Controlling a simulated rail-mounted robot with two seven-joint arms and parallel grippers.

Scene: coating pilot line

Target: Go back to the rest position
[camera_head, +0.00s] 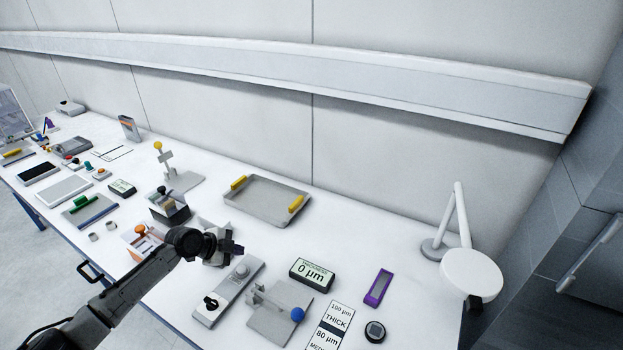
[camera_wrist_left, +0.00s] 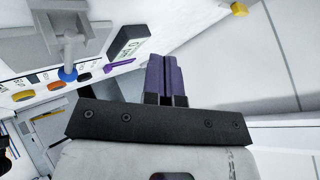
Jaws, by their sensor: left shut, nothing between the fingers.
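My left gripper (camera_head: 238,249) is above the middle of the white bench, with its arm coming in from the lower left. In the left wrist view its two purple fingers (camera_wrist_left: 163,75) are together, with nothing between them. Part of the equipment behind the gripper is hidden by it. My right gripper is not in view.
A grey tray (camera_head: 262,205) with yellow handles stands behind my gripper. A grey device (camera_head: 228,292), a thickness display (camera_head: 311,273) and a stand with a blue knob (camera_head: 278,318) lie closer. A purple frame (camera_head: 378,288) and white lamp (camera_head: 471,272) stand right.

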